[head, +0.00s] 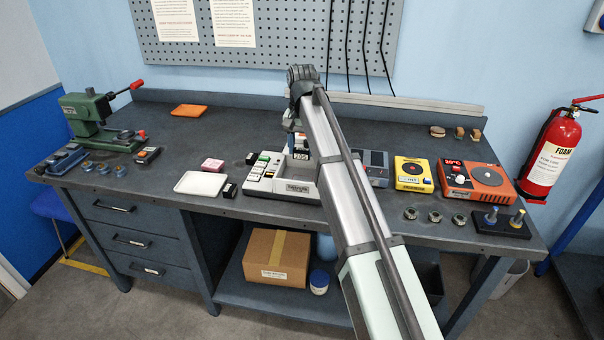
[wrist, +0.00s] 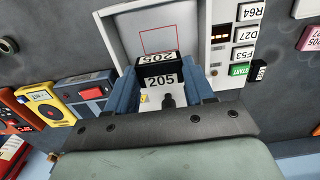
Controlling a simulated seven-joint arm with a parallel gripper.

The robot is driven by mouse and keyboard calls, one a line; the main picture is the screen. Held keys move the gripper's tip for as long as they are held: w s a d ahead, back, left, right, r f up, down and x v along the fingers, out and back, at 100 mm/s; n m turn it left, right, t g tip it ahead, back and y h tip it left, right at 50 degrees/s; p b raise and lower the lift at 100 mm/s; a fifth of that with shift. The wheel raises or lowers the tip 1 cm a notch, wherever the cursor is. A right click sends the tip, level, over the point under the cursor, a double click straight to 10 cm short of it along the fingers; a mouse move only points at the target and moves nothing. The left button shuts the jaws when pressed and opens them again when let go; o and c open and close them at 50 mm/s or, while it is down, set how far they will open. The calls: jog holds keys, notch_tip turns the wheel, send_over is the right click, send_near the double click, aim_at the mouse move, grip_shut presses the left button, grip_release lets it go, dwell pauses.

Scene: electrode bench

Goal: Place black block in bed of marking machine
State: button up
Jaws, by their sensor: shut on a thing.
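The marking machine (head: 291,187) is a pale box in the middle of the bench. In the wrist view its light grey bed (wrist: 185,22) has a red square outline, partly hidden behind the block. My gripper (wrist: 165,78) has blue fingers shut on the black block (wrist: 175,66), which bears white labels reading 205. The block is over the near part of the bed, short of the outline's far edge. I cannot tell whether its underside touches the bed. In the head view my arm hides part of the gripper and machine.
Labelled buttons, including a green START (wrist: 239,70), line the machine's side. Another black block (head: 229,191), a white tray (head: 200,184) and a pink block (head: 212,165) lie left of it. A grey meter (head: 375,167) and a yellow meter (head: 414,174) stand right.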

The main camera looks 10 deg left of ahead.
aim_at(302, 150)
jog(key=shift+f, duration=4.15)
jog(key=shift+f, duration=0.1)
jog(key=o, duration=1.3)
jog(key=shift+c, duration=0.2)
notch_tip(302, 150, up, 12)
jog(key=shift+r, duration=0.15)
